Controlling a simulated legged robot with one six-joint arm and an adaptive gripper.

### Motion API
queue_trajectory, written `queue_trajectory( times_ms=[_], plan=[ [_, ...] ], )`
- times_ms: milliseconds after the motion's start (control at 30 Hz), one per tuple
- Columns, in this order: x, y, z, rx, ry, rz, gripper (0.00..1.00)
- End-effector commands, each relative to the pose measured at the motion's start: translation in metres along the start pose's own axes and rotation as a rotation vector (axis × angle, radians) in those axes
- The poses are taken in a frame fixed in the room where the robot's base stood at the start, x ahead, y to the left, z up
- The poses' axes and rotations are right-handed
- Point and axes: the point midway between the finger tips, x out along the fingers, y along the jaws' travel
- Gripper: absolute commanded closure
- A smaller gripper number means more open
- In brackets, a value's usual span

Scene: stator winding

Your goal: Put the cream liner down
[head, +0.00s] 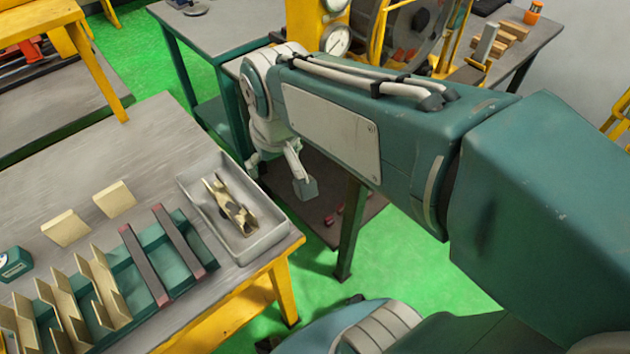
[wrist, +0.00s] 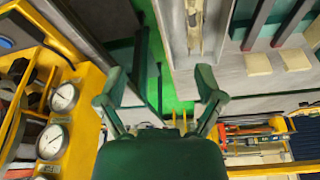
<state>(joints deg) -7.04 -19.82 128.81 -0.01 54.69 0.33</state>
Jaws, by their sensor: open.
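Two flat cream pieces, which look like cream liners, lie apart on the grey bench, one nearer the rack (head: 65,227) and one nearer the tray (head: 113,199). Both also show in the wrist view, at the left (wrist: 258,64) and right (wrist: 295,60) of a pair. More cream liners (head: 98,287) stand in a row in a green rack (head: 139,275). I cannot tell which one is meant. My gripper (head: 299,176) is open and empty, off the bench edge beyond the tray. Its two spread fingers (wrist: 160,90) show with nothing between them.
A grey tray (head: 272,243) with cream and dark pieces (head: 232,207) sits at the bench corner. Two dark red bars (head: 143,265) cross the rack. A yellow machine with dials (head: 337,40) stands behind my arm. Bare bench (head: 120,150) lies behind the cream pieces.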

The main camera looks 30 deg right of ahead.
Motion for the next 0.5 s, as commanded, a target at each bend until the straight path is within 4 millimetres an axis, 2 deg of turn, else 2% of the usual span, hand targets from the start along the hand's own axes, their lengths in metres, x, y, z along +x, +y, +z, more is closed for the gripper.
queue_trajectory(
  times_ms=[100, 300, 500],
  plan=[
    [-0.017, 0.013, 0.029, 0.040, 0.076, 0.014, 0.14],
    [-0.029, 0.025, 0.070, 0.091, 0.173, 0.037, 0.14],
    [-0.031, 0.029, 0.084, 0.109, 0.207, 0.046, 0.14]
  ],
)
